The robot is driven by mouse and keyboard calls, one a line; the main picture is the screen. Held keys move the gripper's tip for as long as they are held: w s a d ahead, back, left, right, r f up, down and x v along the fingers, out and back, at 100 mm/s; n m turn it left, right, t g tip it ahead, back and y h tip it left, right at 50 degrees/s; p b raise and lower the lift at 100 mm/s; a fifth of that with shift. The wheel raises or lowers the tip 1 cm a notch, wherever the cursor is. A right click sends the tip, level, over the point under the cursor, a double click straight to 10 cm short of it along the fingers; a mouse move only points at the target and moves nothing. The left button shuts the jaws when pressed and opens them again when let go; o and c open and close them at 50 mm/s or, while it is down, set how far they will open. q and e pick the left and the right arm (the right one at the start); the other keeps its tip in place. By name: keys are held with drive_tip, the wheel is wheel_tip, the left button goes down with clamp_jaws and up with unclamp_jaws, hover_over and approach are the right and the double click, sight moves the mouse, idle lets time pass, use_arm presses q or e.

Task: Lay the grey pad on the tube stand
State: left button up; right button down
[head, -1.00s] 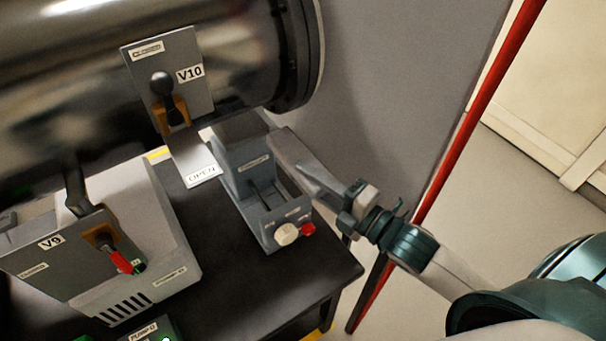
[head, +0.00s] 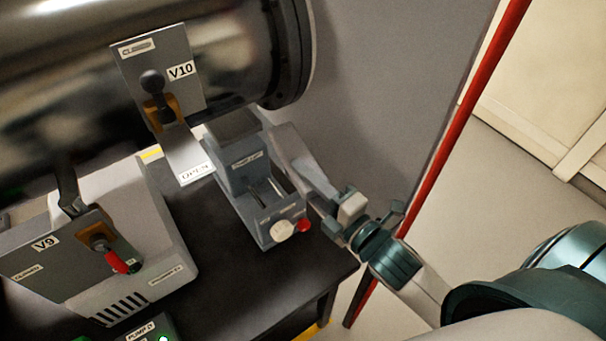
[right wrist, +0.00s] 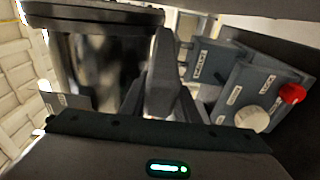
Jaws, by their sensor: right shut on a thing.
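The tube stand (head: 226,184) appears to be the grey block on the dark table, below the end of the big tube. Its upright back part has a dark flat top, and its front has a white knob and a red button. It also shows in the right wrist view (right wrist: 222,88). My right gripper (head: 335,203), at the stand's right side, is shut on a light grey piece (head: 302,166), apparently the grey pad, seen nearly edge-on and tilted. In the right wrist view the grey piece (right wrist: 163,85) points up past the stand's left side. Contact with the stand cannot be told. My left gripper is out of view.
The shiny dark tube (head: 225,60) hangs close above the stand. The V10 plate (head: 190,98) with its lever is left of the stand. The V9 unit (head: 150,250) stands further left. A red post (head: 462,120) rises right of my gripper.

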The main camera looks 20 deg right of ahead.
drive_tip(key=h, duration=0.1)
drive_tip(key=m+h, duration=0.1)
drive_tip(key=s+m+h, duration=0.1)
drive_tip(key=shift+d+r+t, duration=0.2)
drive_tip(key=shift+d+t, duration=0.15)
drive_tip(key=shift+t, duration=0.05)
drive_tip(key=shift+s+d+m+h, duration=0.25)
drive_tip(key=shift+m+h, duration=0.1)
drive_tip(key=shift+h, duration=0.25)
drive_tip(key=shift+s+d+m+h, duration=0.2)
drive_tip(key=shift+m+h, duration=0.15)
drive_tip(key=shift+h, duration=0.25)
